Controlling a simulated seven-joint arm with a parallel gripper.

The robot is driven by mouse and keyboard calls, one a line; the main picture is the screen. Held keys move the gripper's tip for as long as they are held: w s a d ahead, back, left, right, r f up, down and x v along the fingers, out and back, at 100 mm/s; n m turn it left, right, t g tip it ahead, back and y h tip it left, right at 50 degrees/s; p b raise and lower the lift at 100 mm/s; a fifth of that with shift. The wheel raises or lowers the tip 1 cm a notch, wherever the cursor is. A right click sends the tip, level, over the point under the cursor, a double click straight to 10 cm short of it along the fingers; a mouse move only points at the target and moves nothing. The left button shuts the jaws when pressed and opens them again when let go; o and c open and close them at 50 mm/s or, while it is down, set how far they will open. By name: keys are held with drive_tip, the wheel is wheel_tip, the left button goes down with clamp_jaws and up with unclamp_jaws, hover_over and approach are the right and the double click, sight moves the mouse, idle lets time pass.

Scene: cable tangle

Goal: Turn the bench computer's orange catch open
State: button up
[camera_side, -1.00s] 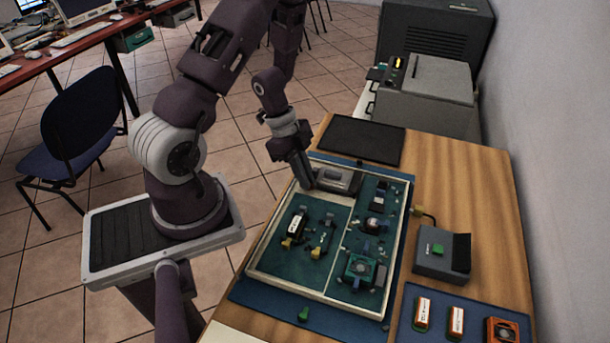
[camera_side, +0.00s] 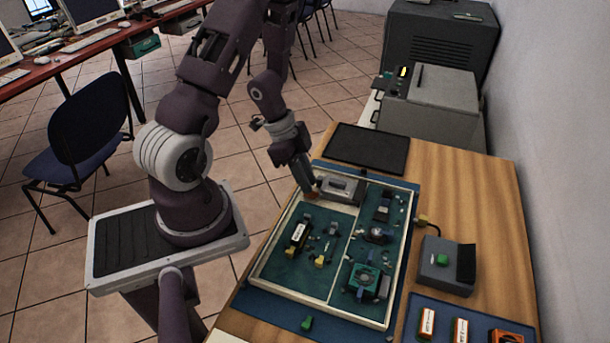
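The bench computer is a shallow open case with a pale rim (camera_side: 275,240) and a green floor, lying on the wooden bench. My gripper (camera_side: 311,196) points down at the case's back left corner, beside a grey block (camera_side: 341,187). A small reddish-orange patch (camera_side: 322,191) shows right at the fingertips; it may be the orange catch, mostly hidden by my fingers. I cannot tell whether the fingers touch it, or whether they are open or shut. How far the catch is turned cannot be made out.
Inside the case are a white-labelled part (camera_side: 298,233), a teal fan-like part (camera_side: 362,281) and other small parts. A grey box with a green button (camera_side: 441,260) stands to the right. A blue tray (camera_side: 410,322) holds modules. A black mat (camera_side: 367,148) lies behind.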

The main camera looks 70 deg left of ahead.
drive_tip(key=v, duration=0.5)
drive_tip(key=shift+r, duration=0.1)
drive_tip(key=w+a+r+n+t+y, duration=0.2)
drive_tip(key=w+r+t+y, duration=0.15)
drive_tip(key=w+r, duration=0.4)
wheel_tip(320, 180, up, 14)
drive_tip(key=n+y, duration=0.4)
drive_tip(key=n, duration=0.2)
hover_over(299, 195)
drive_tip(key=w+d, duration=0.2)
drive_tip(key=d, duration=0.2)
drive_tip(key=s+d+r+g+h, duration=0.1)
drive_tip(key=s+d+h, duration=0.3)
drive_tip(key=s+d, duration=0.7)
drive_tip(key=shift+s+d+r+n, duration=0.2)
drive_tip(key=shift+d+n, duration=0.2)
drive_tip(key=shift+d, duration=0.35)
